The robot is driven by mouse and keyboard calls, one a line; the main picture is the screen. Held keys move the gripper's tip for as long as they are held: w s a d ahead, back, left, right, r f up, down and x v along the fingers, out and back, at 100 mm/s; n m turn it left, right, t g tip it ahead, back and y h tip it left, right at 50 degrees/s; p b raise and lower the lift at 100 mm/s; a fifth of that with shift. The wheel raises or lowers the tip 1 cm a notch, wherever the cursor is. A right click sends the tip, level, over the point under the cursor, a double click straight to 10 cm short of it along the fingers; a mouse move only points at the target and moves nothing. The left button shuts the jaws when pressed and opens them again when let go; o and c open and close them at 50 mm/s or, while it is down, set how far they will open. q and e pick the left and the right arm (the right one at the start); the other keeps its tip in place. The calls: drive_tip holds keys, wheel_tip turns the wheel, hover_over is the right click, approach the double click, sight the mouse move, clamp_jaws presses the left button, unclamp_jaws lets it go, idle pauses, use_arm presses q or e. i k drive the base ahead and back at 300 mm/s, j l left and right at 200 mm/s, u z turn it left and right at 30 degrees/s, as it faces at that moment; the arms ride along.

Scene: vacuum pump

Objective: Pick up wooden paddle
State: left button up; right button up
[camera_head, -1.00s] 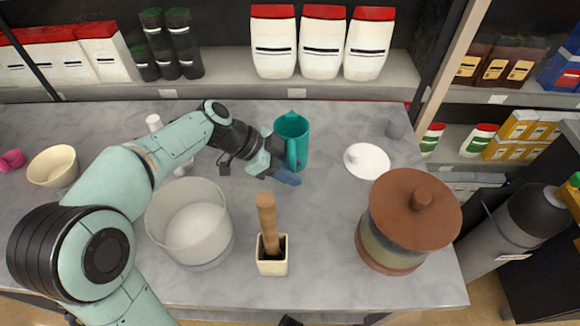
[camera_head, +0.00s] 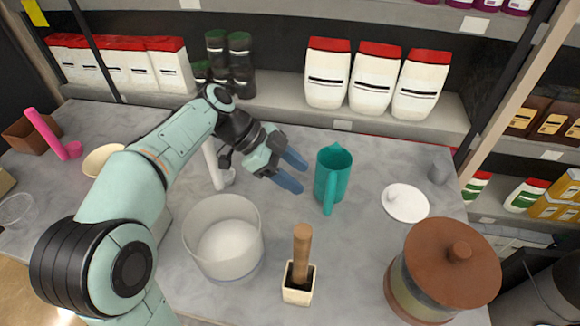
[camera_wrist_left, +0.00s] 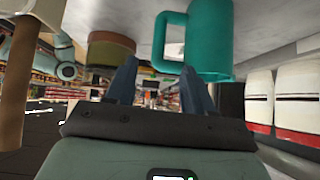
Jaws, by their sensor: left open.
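The wooden paddle (camera_head: 301,252) stands in a small cream square holder (camera_head: 298,288) near the front of the counter, its handle pointing up. Its lower end is hidden inside the holder. My left gripper (camera_head: 293,172) is open and empty above the counter, behind the paddle and to the left of the teal pitcher. In the left wrist view the open fingers (camera_wrist_left: 157,88) show with nothing between them, and a brown wooden rod, likely the paddle's handle, shows at the left edge (camera_wrist_left: 18,85). My right gripper is not in view.
The teal pitcher (camera_head: 332,178) stands close right of my left gripper. A clear round container (camera_head: 222,240) stands left of the paddle. A brown-lidded pot (camera_head: 440,270) stands at the right, with a white lid (camera_head: 405,203) behind it. Counter between pitcher and holder is clear.

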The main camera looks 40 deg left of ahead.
sight(303, 232)
drive_tip(key=k+l, duration=1.2)
drive_tip(key=k, duration=0.1)
